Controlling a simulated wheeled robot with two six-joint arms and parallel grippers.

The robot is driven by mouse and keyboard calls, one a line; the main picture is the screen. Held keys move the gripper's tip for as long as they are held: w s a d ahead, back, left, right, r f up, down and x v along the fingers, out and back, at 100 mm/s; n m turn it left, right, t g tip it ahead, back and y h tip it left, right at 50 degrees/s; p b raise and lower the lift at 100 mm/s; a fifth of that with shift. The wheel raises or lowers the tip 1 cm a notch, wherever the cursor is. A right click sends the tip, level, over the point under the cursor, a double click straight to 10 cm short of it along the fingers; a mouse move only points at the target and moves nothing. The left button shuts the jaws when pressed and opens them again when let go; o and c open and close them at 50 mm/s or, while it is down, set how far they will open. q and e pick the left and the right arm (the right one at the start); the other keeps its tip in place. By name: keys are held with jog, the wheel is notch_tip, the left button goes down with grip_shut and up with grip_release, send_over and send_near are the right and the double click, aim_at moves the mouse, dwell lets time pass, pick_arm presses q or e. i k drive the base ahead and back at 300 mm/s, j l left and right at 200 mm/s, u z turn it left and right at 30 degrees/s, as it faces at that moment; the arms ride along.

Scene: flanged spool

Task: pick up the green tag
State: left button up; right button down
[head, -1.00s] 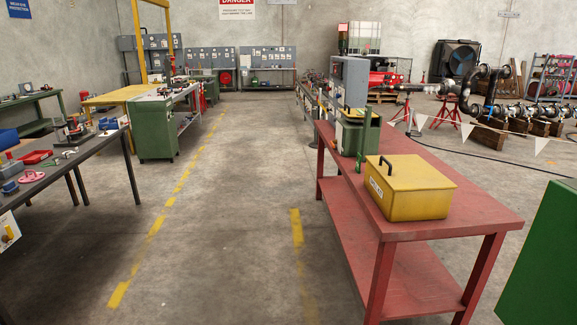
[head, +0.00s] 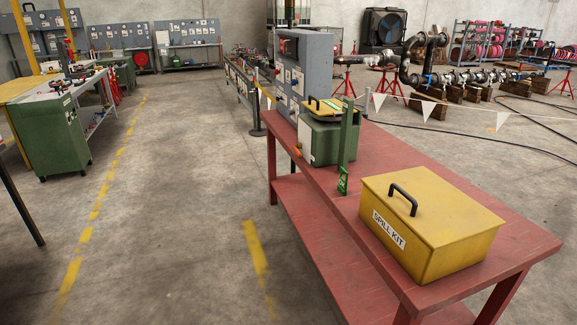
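A tall, narrow green piece (head: 348,150) stands upright on the red table in the head view, with a brighter green, marked patch (head: 343,184) at its foot. I cannot tell whether either of these is the green tag. Just behind and left of it is a green box with a yellow lid (head: 325,140). Neither of my grippers is in view.
The red table (head: 460,215) has a lower shelf (head: 315,225). A yellow spill kit box (head: 432,228) with a black handle stands near its front end. A grey cabinet (head: 300,75) stands behind. The floor (head: 170,200) left of the table is clear.

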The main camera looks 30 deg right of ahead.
aim_at(341, 186)
jog(key=i+j+z, duration=0.1)
jog(key=i+z, duration=0.2)
jog(key=i, duration=0.25)
jog(key=i+j+z, duration=0.2)
jog(key=i+z, duration=0.15)
jog(key=i, duration=0.2)
jog(key=i+j+z, duration=0.3)
jog(key=i, duration=0.25)
